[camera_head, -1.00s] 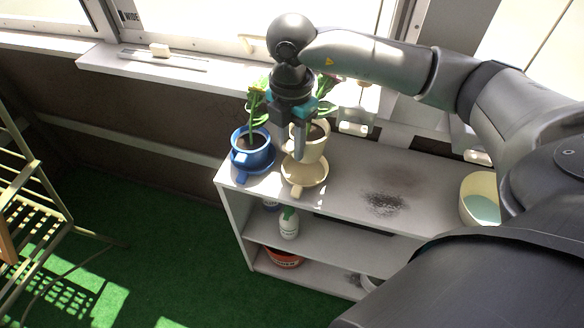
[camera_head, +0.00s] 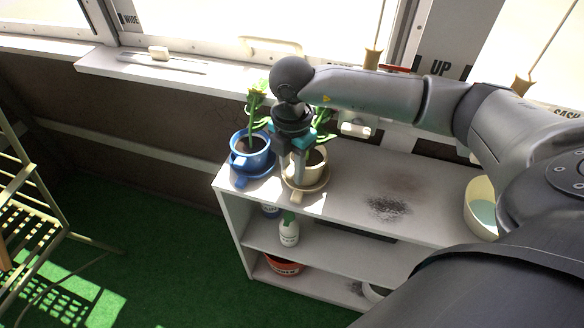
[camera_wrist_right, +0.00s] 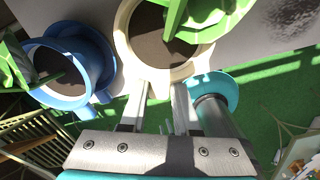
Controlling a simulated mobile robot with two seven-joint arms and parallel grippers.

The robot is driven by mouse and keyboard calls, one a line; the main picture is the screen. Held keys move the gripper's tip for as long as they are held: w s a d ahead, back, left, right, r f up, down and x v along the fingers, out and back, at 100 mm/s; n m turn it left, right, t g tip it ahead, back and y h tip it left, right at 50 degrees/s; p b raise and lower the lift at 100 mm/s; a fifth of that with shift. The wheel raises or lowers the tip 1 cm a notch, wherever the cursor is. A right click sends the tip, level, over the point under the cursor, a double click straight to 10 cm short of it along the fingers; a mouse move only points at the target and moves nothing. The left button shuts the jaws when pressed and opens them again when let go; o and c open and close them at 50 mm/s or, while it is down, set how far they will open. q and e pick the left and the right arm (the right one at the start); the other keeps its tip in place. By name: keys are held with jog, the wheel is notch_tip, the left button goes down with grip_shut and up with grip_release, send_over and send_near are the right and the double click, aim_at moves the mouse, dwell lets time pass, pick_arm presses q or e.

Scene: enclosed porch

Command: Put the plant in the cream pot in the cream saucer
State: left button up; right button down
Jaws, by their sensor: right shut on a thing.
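The cream pot (camera_head: 317,158) holds a green leafy plant and stands upright at the cream saucer (camera_head: 311,186), on the left part of the shelf top. The pot looks low over or in the saucer; the arm hides part of it, so I cannot tell whether it rests fully. My right gripper (camera_head: 299,176) is shut on the pot's near wall. In the right wrist view the fingers (camera_wrist_right: 160,92) meet the rim of the cream pot (camera_wrist_right: 124,38), with soil and leaves inside. My left gripper is not in view.
A blue pot (camera_head: 249,157) with a plant stands close left of the saucer. A cream bowl (camera_head: 480,207) is at the right end of the white shelf unit (camera_head: 345,195). The top between them is free, with a dark smudge. A bottle (camera_head: 289,232) stands on a lower shelf.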

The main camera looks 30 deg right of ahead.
aim_at(291, 168)
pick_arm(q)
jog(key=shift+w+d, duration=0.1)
pick_arm(e)
jog(key=shift+f, duration=0.2)
jog(key=c, duration=0.6)
grip_release()
jog(key=shift+c, duration=0.2)
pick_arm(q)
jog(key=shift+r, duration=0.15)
pick_arm(e)
jog(key=shift+r, duration=0.15)
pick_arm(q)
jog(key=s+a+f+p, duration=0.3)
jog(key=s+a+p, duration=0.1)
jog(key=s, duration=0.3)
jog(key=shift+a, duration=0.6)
pick_arm(e)
notch_tip(291, 168, up, 12)
